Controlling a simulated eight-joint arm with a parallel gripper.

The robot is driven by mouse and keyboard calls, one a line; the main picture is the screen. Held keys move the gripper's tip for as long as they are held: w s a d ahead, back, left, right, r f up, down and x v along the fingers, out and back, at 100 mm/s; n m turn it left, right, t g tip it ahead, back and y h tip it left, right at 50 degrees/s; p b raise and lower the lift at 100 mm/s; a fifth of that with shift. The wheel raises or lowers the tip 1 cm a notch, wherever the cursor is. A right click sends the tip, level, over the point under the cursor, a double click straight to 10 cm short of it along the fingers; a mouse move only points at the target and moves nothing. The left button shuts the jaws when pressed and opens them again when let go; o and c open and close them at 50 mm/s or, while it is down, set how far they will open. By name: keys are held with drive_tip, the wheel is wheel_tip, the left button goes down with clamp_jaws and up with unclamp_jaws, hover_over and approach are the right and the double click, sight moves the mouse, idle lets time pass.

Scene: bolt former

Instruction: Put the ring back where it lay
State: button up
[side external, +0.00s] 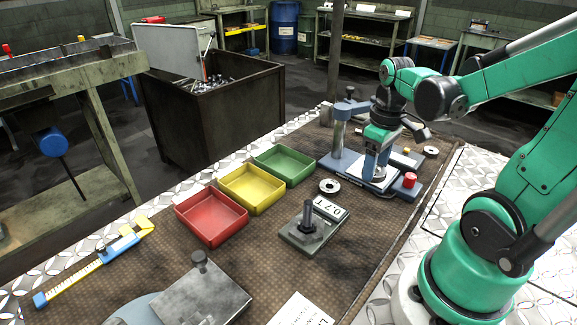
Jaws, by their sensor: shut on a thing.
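My gripper (378,174) points down over the blue-grey bench fixture (342,164) at the back right of the mat. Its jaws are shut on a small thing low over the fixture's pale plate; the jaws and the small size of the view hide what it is. Another ring (431,151) lies at the right, beyond the fixture. Both visible rings are apart from my gripper.
Green (284,164), yellow (251,188) and red (211,217) trays stand in a row. A grey block with an upright pin (308,218) stands in front of the label. A red knob (410,180) is close to my gripper's right. A blue-and-yellow caliper (95,264) lies front left.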

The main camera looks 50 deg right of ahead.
sight(367, 205)
drive_tip(key=shift+f, duration=3.65)
drive_tip(key=o, duration=1)
drive_tip(key=shift+f, duration=0.15)
wheel_tip(367, 205, up, 12)
drive_tip(key=w+a+t, duration=0.2)
drive_tip(key=a, duration=0.2)
drive_tip(key=w+a+t, duration=0.2)
drive_tip(key=a, duration=0.2)
drive_tip(key=w+a+r+t, duration=0.1)
drive_tip(key=w+a+t, duration=0.1)
drive_tip(key=a, duration=0.3)
drive_tip(key=shift+w+n+t, duration=0.2)
drive_tip(key=shift+n+t, duration=0.1)
drive_tip(key=shift+t, duration=0.3)
